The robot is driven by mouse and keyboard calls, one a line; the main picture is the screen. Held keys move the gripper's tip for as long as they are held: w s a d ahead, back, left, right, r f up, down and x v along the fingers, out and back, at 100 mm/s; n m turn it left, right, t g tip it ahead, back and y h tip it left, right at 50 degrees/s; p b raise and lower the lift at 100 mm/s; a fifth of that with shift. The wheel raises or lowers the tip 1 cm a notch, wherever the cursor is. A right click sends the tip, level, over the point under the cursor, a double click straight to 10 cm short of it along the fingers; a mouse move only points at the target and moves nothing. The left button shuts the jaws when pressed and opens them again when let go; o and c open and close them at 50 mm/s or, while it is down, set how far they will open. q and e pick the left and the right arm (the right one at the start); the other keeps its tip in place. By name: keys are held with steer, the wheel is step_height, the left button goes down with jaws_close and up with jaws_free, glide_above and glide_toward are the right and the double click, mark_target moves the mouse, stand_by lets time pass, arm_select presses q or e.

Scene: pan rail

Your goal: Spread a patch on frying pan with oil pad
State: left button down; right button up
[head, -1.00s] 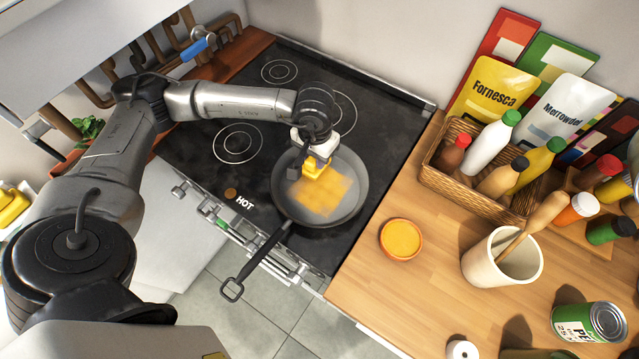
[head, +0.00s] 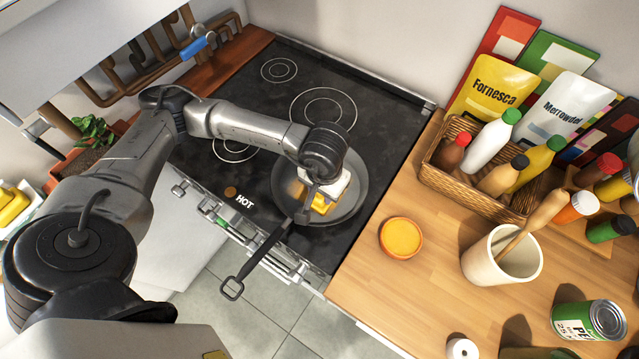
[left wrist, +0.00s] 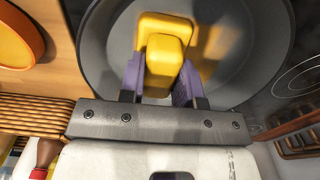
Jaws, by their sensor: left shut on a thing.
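The dark frying pan (head: 355,205) sits on the black stove, its long handle (head: 262,262) pointing to the lower left. My left gripper (head: 322,203) is over the pan and is shut on the yellow oil pad (head: 320,208). In the left wrist view the oil pad (left wrist: 164,60) is between the purple fingers of my left gripper (left wrist: 160,78), held low over or on the pan (left wrist: 255,60); I cannot tell if it touches. A yellowish oil patch (left wrist: 212,42) shows on the pan beside the pad. In the head view my arm hides much of it. My right gripper is not in view.
An orange bowl of yellow oil (head: 401,239) stands on the wooden counter (head: 400,300) right of the stove. A wicker basket of bottles (head: 470,195) and a white crock (head: 500,255) stand farther right. The stove top (head: 235,110) behind the pan is clear.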

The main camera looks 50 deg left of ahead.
arm_select(q)
steer(key=shift+f, duration=0.1)
steer(key=shift+f, duration=0.5)
steer(key=shift+f+b, duration=0.3)
stand_by(0.7)
steer(key=shift+s+a, duration=0.3)
steer(key=shift+a, duration=0.75)
steer(key=shift+s+a, duration=0.25)
steer(key=shift+a, duration=0.8)
steer(key=shift+s+a, duration=0.15)
steer(key=shift+a, duration=0.4)
steer(key=shift+s+a, duration=0.15)
steer(key=shift+a, duration=0.4)
steer(key=shift+w+d, duration=0.2)
steer(key=shift+d, duration=0.55)
steer(key=shift+w+d, duration=0.25)
steer(key=shift+d, duration=0.45)
steer(key=shift+w+d, duration=0.2)
steer(key=shift+d, duration=0.55)
